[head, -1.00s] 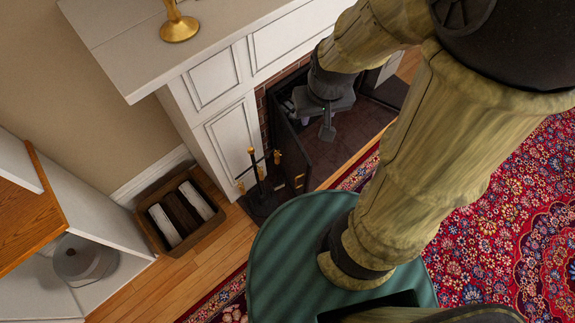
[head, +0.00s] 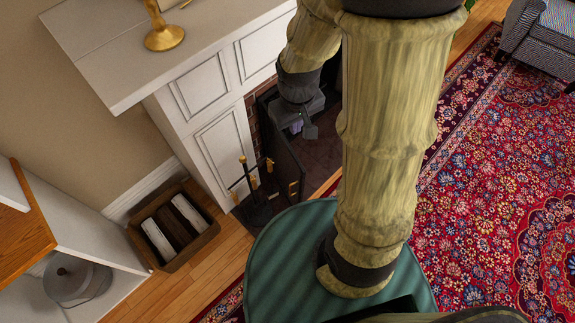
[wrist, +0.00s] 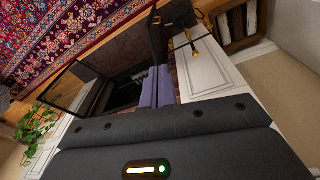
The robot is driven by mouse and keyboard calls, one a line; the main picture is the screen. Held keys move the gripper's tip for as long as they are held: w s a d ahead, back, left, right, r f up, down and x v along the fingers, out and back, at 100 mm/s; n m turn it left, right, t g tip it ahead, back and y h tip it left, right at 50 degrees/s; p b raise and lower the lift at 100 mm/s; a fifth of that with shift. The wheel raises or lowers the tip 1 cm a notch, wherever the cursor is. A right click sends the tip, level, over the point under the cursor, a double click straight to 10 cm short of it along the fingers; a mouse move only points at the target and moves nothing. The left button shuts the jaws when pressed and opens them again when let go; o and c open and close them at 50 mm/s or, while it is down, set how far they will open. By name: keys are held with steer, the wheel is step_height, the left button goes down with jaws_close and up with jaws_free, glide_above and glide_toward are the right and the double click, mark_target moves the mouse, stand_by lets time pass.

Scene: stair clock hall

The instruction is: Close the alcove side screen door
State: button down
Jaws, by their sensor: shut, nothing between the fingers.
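The near screen door (head: 284,164) is a dark upright panel with a small brass handle, standing swung out from the left side of the fireplace opening. It also shows as a narrow dark panel in the wrist view (wrist: 157,38). My gripper (head: 309,131) is shut and empty, in front of the fireplace opening, just right of the door's upper part in the head view. Its purple fingers (wrist: 155,76) lie side by side in the wrist view, near the door's lower end in that picture. I cannot tell whether they touch it. A second black-framed glass panel (wrist: 72,87) shows at left in the wrist view.
A fire-tool stand (head: 258,208) with brass handles stands close to the door. A wooden crate of logs (head: 172,222) is further left. The white mantel (head: 100,50) overhangs the opening. A red patterned rug (head: 490,180) lies clear at right; an armchair (head: 540,35) is beyond.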

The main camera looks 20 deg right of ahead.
steer(key=w+a+f+n+h+b, duration=0.3)
steer(key=f+n, duration=0.3)
steer(key=f, duration=0.4)
steer(key=w+a+f+n+h+b, duration=0.2)
steer(key=f+n, duration=0.4)
steer(key=f, duration=0.5)
steer(key=w+a+f+n+h+b, duration=0.3)
steer(key=a+f+n, duration=0.1)
steer(key=f, duration=0.6)
steer(key=shift+w+a+f+n+t+h+b, duration=0.2)
steer(key=shift+w+f+n+t+h+b, duration=0.15)
steer(key=shift+n, duration=0.55)
glide_toward(296, 162)
steer(key=shift+a+x, duration=0.2)
steer(key=shift+x, duration=3)
steer(key=shift+f, duration=0.2)
steer(key=shift+w+d+p, duration=0.15)
steer(key=shift+d+p, duration=0.05)
steer(key=shift+p, duration=0.15)
